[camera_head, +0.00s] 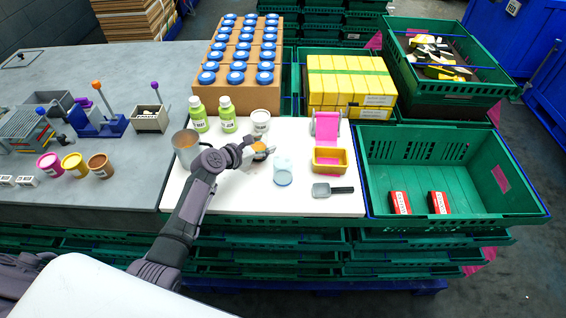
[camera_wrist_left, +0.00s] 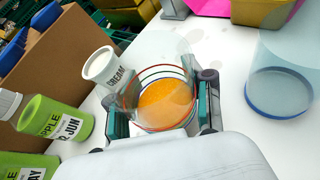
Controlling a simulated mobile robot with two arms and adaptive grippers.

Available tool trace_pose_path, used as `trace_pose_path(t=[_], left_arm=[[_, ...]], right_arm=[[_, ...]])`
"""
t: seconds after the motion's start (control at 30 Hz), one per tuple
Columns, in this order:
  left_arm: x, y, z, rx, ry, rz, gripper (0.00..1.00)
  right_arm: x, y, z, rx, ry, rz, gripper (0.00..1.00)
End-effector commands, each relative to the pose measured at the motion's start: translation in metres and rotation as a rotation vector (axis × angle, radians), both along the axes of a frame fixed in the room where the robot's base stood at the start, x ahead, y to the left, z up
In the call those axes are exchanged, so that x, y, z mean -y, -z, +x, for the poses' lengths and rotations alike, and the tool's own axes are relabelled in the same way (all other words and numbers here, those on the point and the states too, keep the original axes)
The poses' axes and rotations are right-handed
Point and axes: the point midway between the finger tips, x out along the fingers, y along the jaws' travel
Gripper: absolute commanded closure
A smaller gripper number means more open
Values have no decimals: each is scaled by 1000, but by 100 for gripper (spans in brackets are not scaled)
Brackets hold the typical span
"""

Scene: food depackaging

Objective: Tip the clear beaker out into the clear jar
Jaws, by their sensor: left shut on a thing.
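The clear beaker (camera_wrist_left: 163,104) with orange contents sits between the two fingers of my left gripper (camera_wrist_left: 162,98), which is shut on it. In the head view the left gripper (camera_head: 257,149) and beaker (camera_head: 262,153) are over the white board, left of the clear jar. I cannot tell how far the beaker is above the board or whether it is tilted. The clear jar (camera_head: 283,174) stands upright on the board and looks empty, with a blue band at its base. The jar (camera_wrist_left: 278,92) is right of the beaker in the wrist view, apart from it. My right gripper is not in view.
Two green bottles (camera_head: 228,115), a white cup (camera_head: 261,121) and a metal pot (camera_head: 186,148) stand around the left gripper. A yellow tray (camera_head: 330,161), pink-fronted dispenser (camera_head: 327,125) and dark scraper (camera_head: 332,190) lie right of the jar. A green crate (camera_head: 450,215) adjoins the board.

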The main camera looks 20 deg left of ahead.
Motion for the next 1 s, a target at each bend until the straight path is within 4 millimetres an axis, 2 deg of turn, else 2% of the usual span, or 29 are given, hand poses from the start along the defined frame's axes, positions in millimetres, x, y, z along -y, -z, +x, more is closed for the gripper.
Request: trace_pose_path(t=[0.03, 0.27, 0.4, 0.5, 0.73, 1.0], left_arm=[[2, 2, -1, 17, 1, 29, 85], [10, -7, -5, 84, 1, 163, 85], [16, -38, -8, 126, 0, 244, 85], [20, -52, -10, 153, 1, 300, 85], [30, -70, -14, 219, 0, 435, 85], [31, -69, -15, 293, 0, 587, 85]], right_arm=[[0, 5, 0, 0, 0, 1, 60], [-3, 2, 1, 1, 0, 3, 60], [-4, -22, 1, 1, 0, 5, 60], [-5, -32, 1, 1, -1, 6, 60], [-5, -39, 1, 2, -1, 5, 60], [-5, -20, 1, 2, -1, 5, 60]])
